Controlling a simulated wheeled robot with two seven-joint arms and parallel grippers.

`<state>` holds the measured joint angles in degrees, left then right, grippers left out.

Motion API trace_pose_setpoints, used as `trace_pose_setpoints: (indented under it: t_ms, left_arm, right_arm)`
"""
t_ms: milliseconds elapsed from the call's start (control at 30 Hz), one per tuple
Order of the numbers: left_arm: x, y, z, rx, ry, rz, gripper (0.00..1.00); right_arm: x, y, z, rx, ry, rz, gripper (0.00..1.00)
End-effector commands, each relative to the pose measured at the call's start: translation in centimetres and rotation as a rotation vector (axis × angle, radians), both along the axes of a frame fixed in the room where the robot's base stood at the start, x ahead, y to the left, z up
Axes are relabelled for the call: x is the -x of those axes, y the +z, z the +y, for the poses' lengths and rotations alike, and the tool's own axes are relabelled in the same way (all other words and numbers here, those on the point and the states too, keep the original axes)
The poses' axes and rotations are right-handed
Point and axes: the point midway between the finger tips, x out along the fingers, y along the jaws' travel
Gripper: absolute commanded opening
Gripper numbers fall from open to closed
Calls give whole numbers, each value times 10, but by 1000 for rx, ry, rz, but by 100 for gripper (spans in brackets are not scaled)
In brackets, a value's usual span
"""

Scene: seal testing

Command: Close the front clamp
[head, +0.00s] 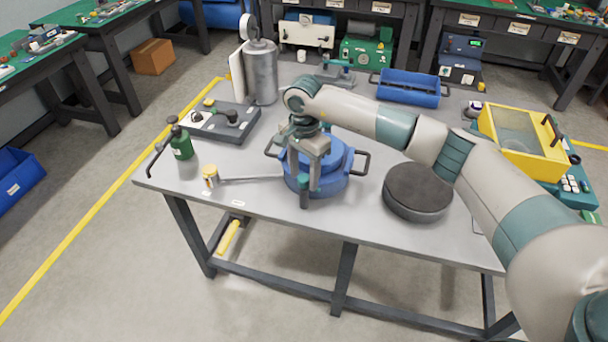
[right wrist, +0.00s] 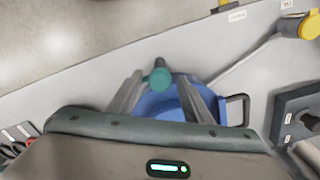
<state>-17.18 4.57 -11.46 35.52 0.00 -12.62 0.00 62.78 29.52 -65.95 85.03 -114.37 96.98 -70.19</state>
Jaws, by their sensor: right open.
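The blue round vessel (head: 332,180) with dark side handles stands on the grey table. It also shows in the right wrist view (right wrist: 163,106), partly hidden by my fingers. The front clamp's teal rounded end (right wrist: 158,77) shows between the tips of my right gripper (right wrist: 155,88), with a visible gap to the finger on either side. In the head view my right gripper (head: 307,168) points down over the vessel's front and hides much of the clamp. It is open and holds nothing that I can see. My left gripper is not in view.
A dark round disc (head: 418,190) lies right of the vessel. A metal cylinder (head: 261,73) and blue bin (head: 408,90) stand behind. The table's front edge is close.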

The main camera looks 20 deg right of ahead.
Motion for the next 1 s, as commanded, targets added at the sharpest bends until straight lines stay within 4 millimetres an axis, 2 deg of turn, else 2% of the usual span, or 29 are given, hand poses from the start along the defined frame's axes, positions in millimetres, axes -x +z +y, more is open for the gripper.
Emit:
trace_pose_setpoints:
  t_ms: [233, 533, 700, 1000]
  left_arm:
    - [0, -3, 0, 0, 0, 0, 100]
    - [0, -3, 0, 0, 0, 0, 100]
    - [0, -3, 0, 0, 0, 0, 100]
    - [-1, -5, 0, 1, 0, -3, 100]
  right_arm:
    - [0, 0, 0, 0, -207, 0, 45]
    - [0, 0, 0, 0, -233, 0, 45]
    - [0, 0, 0, 0, -232, 0, 8]
    - [0, -1, 0, 1, -221, -1, 8]
